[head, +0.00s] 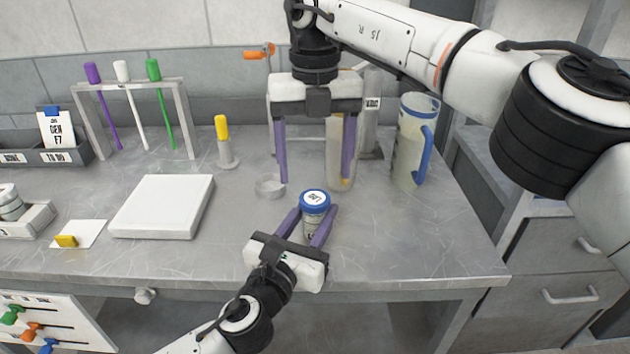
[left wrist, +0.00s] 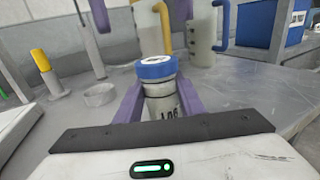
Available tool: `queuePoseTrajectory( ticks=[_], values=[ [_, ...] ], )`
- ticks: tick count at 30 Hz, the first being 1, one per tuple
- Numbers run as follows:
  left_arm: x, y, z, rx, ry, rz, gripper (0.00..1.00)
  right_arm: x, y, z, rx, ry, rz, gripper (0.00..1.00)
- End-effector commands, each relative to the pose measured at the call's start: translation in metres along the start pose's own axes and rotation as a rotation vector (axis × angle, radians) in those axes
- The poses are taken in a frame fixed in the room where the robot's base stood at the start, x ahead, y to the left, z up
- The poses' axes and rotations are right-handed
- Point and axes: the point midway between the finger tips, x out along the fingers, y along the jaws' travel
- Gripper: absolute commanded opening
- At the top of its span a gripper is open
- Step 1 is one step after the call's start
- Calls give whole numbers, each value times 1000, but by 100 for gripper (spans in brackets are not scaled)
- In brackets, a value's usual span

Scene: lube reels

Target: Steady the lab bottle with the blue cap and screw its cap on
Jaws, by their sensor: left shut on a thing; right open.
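The lab bottle (head: 309,227) stands upright near the front of the bench, with its blue cap (head: 315,200) sitting on top. In the left wrist view the bottle (left wrist: 162,102) and the blue cap (left wrist: 157,68) are close up; I cannot tell how tightly the cap is seated. My left gripper (head: 306,225) is shut on the bottle's body below the cap, its purple fingers on both sides. My right gripper (head: 316,182) is open and empty, pointing down above the bench behind the bottle, its fingers wide apart.
A shallow clear dish (head: 269,186) lies left of the bottle. Bench right of the bottle is clear.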

Motion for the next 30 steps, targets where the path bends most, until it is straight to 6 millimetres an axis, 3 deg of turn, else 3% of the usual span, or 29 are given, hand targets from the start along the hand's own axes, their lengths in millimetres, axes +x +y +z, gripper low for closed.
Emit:
queuePoseTrajectory(
  ticks=[5, 14, 15, 18, 30],
  values=[
    [0, 0, -1, 0, 1, 0, 0, -19, 0, 0, 1, 0, 0, 71],
    [0, 0, -1, 0, 1, 0, 0, -22, 0, 0, -1, 2, 0, 71],
    [0, 0, -1, 0, 1, 0, 39, -22, 0, 0, -1, 2, 0, 71],
    [0, 0, -1, 0, 1, 0, 55, -21, 0, 0, 0, 1, 0, 71],
    [-8, 0, -1, 0, 1, -1, 57, -21, 0, 0, 0, 1, 0, 71]
  ],
)
